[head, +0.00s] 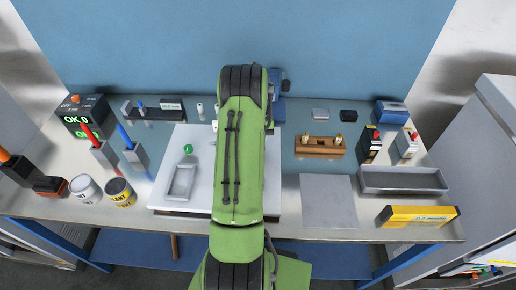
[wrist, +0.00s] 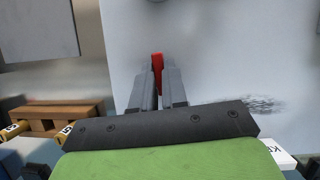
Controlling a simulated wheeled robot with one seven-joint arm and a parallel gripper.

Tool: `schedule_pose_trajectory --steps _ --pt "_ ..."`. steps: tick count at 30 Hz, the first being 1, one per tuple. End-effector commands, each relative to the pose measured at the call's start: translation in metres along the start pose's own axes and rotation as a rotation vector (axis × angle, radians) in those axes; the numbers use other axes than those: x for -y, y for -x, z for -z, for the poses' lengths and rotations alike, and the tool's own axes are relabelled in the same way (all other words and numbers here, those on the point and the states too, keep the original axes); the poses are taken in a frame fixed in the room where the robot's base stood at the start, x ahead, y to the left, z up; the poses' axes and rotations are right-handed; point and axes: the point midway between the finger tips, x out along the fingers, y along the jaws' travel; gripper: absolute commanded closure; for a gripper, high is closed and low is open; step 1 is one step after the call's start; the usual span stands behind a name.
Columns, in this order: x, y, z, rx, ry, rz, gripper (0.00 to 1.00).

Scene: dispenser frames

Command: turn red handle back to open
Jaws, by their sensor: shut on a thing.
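A red handle (wrist: 157,62) shows in the wrist view as a narrow upright piece between the tips of my gripper (wrist: 157,78). My gripper's two grey fingers are close together and shut on it. Most of the handle is hidden by the fingers, so its angle and what it is fixed to cannot be told. In the head view my green arm covers the middle of the bench and hides both the gripper and the handle.
A white board (head: 170,165) lies under my arm, with a grey tray (head: 181,195) on it. To the right are a wooden block (head: 318,152), a grey plate (head: 328,208), a long grey bin (head: 403,190) and a yellow box (head: 418,216). Cans (head: 120,196) stand at left.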

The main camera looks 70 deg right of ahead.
Motion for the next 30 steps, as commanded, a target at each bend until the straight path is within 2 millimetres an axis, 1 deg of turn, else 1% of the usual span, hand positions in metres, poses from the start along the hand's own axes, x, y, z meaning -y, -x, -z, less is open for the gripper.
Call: schedule_pose_trajectory --steps 3,10,25,26,30 --pt "-0.0008 0.0016 0.0009 -0.007 -0.051 0.021 1.0" --pt "-0.0009 0.0016 0.001 -0.007 -0.108 0.044 1.0" --pt "-0.0012 0.0016 0.001 -0.007 -0.123 0.049 1.0" --pt "-0.0012 0.0016 0.001 -0.007 -0.123 0.049 0.83" --pt "-0.0011 0.0011 0.0007 -0.005 -0.122 0.049 0.62"
